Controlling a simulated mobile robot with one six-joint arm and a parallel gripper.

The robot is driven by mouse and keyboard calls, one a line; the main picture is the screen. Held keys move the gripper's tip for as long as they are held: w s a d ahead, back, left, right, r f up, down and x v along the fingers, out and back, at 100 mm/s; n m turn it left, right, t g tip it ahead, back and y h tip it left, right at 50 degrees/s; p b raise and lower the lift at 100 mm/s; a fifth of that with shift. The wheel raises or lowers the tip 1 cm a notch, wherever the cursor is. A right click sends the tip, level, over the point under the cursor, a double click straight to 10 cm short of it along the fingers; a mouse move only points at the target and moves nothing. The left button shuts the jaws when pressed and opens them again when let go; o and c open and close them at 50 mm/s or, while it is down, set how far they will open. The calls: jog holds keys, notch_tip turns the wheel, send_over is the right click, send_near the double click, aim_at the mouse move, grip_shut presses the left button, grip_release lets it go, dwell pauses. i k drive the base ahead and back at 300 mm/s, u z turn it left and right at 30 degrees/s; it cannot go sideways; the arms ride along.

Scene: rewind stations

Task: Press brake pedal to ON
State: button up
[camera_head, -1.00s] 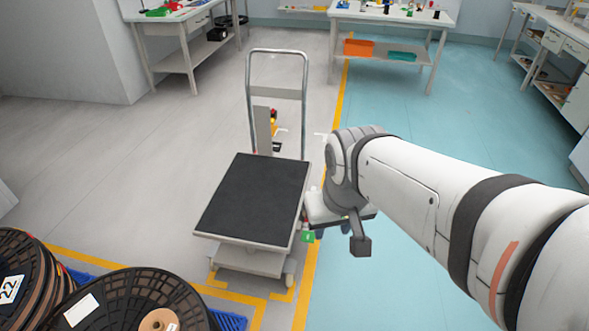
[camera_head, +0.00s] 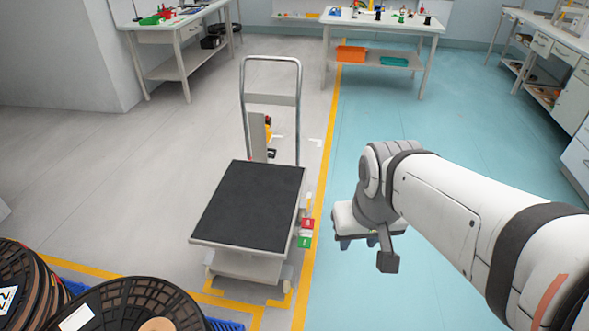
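A platform cart with a black deck (camera_head: 250,205) and a tall metal handle stands on the grey floor. On its right side are a red marker (camera_head: 307,223) and a green marker (camera_head: 304,242), one behind the other. A small pale part (camera_head: 308,202) sits just behind the red marker; it may be the brake pedal, but it is too small to tell its position. My gripper (camera_head: 357,243) hangs to the right of the markers, over the blue floor, apart from the cart. Its two dark fingertips look spread, with nothing seen between them.
Large cable reels (camera_head: 125,305) stand at the front left, close to the cart. Workbenches line the back and right. A yellow floor line (camera_head: 322,180) runs along the cart's right side. The blue floor around my gripper is clear.

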aim_at(307, 231)
jog(key=u, duration=0.05)
jog(key=i, duration=1.1)
jog(key=u, duration=2.05)
jog(key=k, duration=1.05)
jog(key=z, duration=1.4)
